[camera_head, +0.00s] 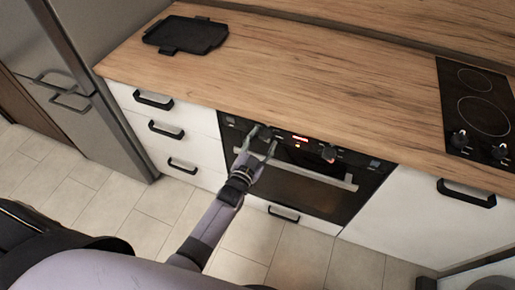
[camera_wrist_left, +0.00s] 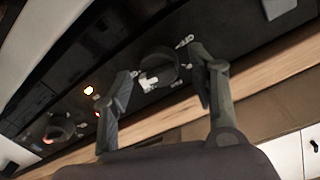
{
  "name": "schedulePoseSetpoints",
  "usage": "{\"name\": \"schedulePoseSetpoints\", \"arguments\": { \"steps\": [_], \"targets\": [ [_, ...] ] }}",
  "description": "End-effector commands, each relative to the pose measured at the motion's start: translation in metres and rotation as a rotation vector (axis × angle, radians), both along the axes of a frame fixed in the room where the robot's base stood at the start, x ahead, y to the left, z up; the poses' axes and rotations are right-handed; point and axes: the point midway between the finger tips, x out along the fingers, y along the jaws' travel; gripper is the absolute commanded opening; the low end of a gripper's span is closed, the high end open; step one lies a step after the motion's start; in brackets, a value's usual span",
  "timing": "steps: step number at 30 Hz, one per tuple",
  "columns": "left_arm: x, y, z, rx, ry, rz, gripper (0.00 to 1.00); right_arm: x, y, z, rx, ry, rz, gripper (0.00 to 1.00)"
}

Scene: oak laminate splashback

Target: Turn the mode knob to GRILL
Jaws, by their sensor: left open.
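The black built-in oven (camera_head: 305,178) sits under the worktop, its control panel along the top. It has two round knobs, a left one (camera_head: 265,131) and a right one (camera_head: 328,153), with a lit red display (camera_head: 299,138) between them. Labels are too small to read, so which is the mode knob cannot be told. My left gripper (camera_head: 264,142) is open at the left knob. In the left wrist view this knob (camera_wrist_left: 158,72) lies between the spread fingers of the gripper (camera_wrist_left: 160,68); contact is unclear. The other knob (camera_wrist_left: 62,130) shows at left.
The oven's handle bar (camera_head: 310,174) runs below the panel, close under my left gripper. A black tray (camera_head: 186,35) lies on the wooden worktop (camera_head: 300,75). A hob (camera_head: 476,110) with its own knobs is at right. White drawers stand left of the oven.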

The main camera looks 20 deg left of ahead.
Motion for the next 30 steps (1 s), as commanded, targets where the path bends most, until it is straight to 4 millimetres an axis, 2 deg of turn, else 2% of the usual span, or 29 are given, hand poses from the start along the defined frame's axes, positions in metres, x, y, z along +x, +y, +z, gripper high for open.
{"name": "schedulePoseSetpoints", "arguments": {
  "steps": [5,12,16,21,30],
  "targets": [
    [-0.029,0.002,-0.002,0.001,0.005,0.0,0.53,0.0,0.0,0.0,0.0,0.0,0.0,0.0],
    [-0.081,0.007,-0.001,0.001,0.006,-0.001,0.53,0.0,0.0,0.0,0.0,0.0,-0.001,0.0],
    [-0.101,0.009,0.0,0.001,0.004,0.0,0.53,0.0,0.0,0.0,0.0,0.0,-0.001,0.0],
    [-0.114,0.01,0.001,0.001,0.003,0.0,0.53,0.0,0.0,0.0,0.0,0.0,-0.001,0.0],
    [-0.116,0.01,0.001,0.001,0.002,0.0,0.53,0.0,0.0,0.0,0.0,0.0,-0.001,0.0]
  ]
}}
